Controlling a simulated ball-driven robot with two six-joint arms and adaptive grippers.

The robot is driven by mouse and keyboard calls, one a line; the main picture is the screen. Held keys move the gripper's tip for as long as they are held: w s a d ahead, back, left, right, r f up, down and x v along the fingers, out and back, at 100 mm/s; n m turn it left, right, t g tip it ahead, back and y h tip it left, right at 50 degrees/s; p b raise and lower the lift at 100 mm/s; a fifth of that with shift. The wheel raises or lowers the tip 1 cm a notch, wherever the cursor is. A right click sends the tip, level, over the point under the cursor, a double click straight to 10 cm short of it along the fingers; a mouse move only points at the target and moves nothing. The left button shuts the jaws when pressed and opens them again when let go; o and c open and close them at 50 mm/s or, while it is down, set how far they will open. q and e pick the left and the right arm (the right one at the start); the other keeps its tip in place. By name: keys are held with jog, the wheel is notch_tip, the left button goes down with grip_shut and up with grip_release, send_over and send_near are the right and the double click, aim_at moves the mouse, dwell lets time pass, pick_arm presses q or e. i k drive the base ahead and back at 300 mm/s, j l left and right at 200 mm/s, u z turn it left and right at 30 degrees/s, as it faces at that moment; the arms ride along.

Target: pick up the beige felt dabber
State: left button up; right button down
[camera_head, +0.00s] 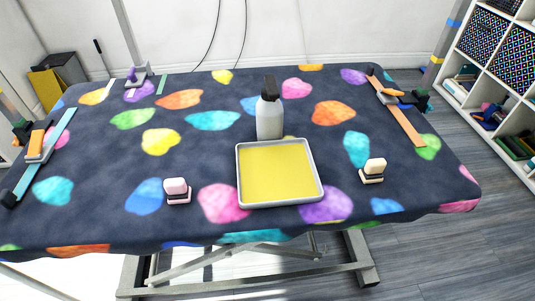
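The beige felt dabber (374,168) stands on the dark, colour-spotted table cover (290,225), right of the tray. It has a pale beige block on top and a dark base with a lighter band. A similar pink dabber (177,188) stands left of the tray. The shallow grey-rimmed tray (279,173) with a yellow inside lies between them. Neither of my grippers shows in this view. Nothing touches or covers the beige dabber.
A grey bottle with a black top (269,115) stands just behind the tray. An orange strap (403,122) lies at the right and a teal strap (56,137) at the left. A white shelf (490,85) stands at right. The cover around the beige dabber is clear.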

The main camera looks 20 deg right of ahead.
aim_at(373, 171)
jog(key=z, duration=1.45)
